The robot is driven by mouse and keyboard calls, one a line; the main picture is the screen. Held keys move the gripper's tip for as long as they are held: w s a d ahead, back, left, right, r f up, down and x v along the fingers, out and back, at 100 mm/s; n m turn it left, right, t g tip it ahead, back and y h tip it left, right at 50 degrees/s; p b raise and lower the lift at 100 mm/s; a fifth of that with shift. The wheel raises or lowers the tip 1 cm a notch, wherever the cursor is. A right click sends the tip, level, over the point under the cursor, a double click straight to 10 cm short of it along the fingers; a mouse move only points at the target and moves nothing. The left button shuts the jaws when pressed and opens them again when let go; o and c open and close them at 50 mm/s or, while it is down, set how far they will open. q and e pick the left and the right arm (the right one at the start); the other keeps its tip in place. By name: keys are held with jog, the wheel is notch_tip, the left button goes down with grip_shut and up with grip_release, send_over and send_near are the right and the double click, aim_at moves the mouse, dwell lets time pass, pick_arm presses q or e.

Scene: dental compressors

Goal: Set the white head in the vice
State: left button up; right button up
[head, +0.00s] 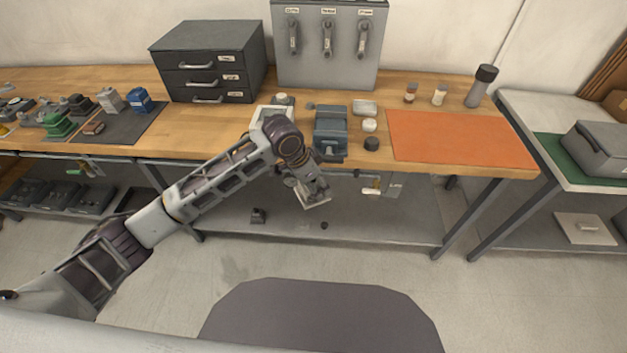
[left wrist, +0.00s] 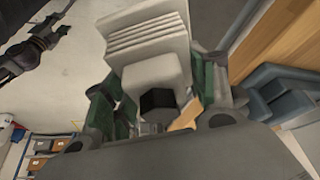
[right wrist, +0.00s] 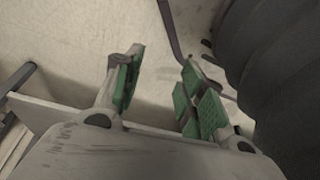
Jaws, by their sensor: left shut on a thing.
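The white head (left wrist: 150,45), a finned block with a dark hexagonal part, is between the green-padded fingers of my left gripper (left wrist: 165,103) in the left wrist view. In the head view my left gripper (head: 307,191) is shut on the white head (head: 317,203), in front of the bench's front edge. The blue-grey vice (head: 331,125) stands near the bench's front edge, just behind and to the right of the gripper; its jaw gap is not clear. Blue-grey parts at the right of the left wrist view look like the vice (left wrist: 283,88). My right gripper (right wrist: 158,88) is open and empty over the floor.
An orange mat (head: 450,138) lies clear on the bench's right. A white tray (head: 268,117) is left of the vice, partly hidden by my arm. Small white and dark parts sit right of the vice. A drawer cabinet (head: 207,62) and a grey panel (head: 328,45) stand behind.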

pick_arm(q)
jog(key=shift+m, duration=0.7)
jog(key=shift+s+d+r+p, duration=0.2)
jog(key=shift+d+r+p, duration=0.05)
jog(key=shift+r+p, duration=0.4)
jog(key=shift+s+d+r+p, duration=0.25)
jog(key=shift+r+p, duration=0.35)
jog(key=shift+r, duration=0.15)
jog(key=shift+s+d+r+p, duration=0.15)
jog(key=shift+d+r+p, duration=0.1)
jog(key=shift+r+p, duration=0.4)
jog(key=s+d+r+m+g+p, duration=0.1)
jog(key=s+r+m+p, duration=0.1)
jog(key=r+p, duration=0.3)
jog(key=s+d+r+m+g+p, duration=0.1)
jog(key=s+d+r+m+p, duration=0.1)
jog(key=r+p, duration=0.4)
jog(key=shift+s+h+p, duration=0.15)
jog(key=shift+h+p, duration=0.15)
jog(key=shift+p, duration=0.1)
pick_arm(e)
jog(key=s+d+r+g, duration=0.1)
jog(key=s+d+r, duration=0.1)
jog(key=s, duration=0.4)
jog(key=s+d+r+h, duration=0.1)
jog(key=s+d+r, duration=0.2)
jog(key=s, duration=0.4)
jog(key=shift+s+r+g, duration=0.15)
jog(key=shift+r+g, duration=0.25)
jog(key=shift+r, duration=0.4)
